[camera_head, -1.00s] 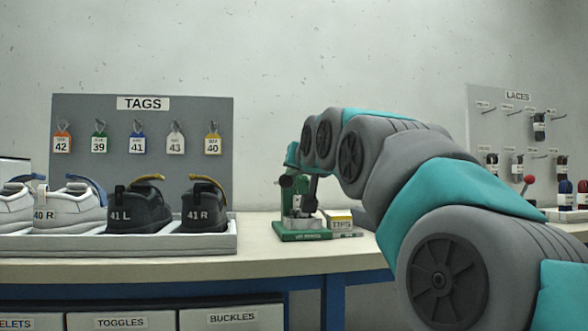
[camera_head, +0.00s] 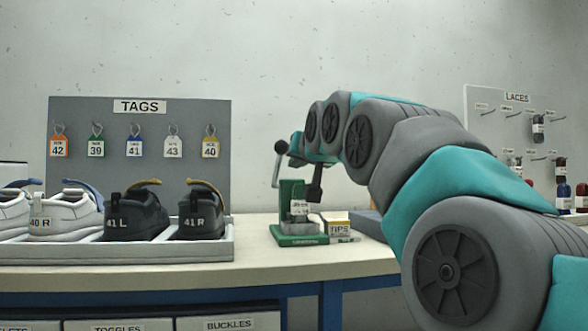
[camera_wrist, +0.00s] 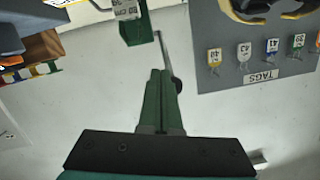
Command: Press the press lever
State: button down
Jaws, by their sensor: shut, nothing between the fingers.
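The green press (camera_head: 291,205) stands on the bench, right of the shoe tray. Its lever (camera_head: 277,170) points up and ends in a dark round knob (camera_head: 281,147). In the wrist view the press (camera_wrist: 136,28) is at the top, with the lever (camera_wrist: 163,55) running down from it to the knob (camera_wrist: 177,85). My gripper (camera_wrist: 160,73) is shut and empty, its green fingers pointing toward the press. The knob is just right of the fingers in the wrist view; I cannot tell whether they touch. In the head view my arm largely hides the gripper.
A small TIPS box (camera_head: 340,227) stands right beside the press. The shoe tray (camera_head: 120,250) and the TAGS board (camera_head: 75,130) are to the left. The LACES board (camera_head: 480,100) is at the right. The bench (camera_head: 270,268) is clear in front of the press.

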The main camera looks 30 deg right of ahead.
jog(key=f+v, duration=0.1)
jog(key=v, duration=0.9)
jog(key=shift+s+f, duration=0.25)
jog(key=shift+s, duration=0.05)
jog(key=s+a+f+n+g+y+p, duration=0.1)
jog(key=a+f+n+g+y+p, duration=0.25)
jog(key=f, duration=0.95)
jog(key=s+a+f+g+h+p, duration=0.15)
jog(key=a+f+g, duration=0.25)
jog(key=a+f, duration=0.55)
jog(key=s+a+f+n+g+y+p, duration=0.1)
jog(key=s+f+g+p, duration=0.4)
jog(key=s+f, duration=1.7)
jog(key=s+a+n+g, duration=0.1)
jog(key=g, duration=0.4)
jog(key=shift+p, duration=0.3)
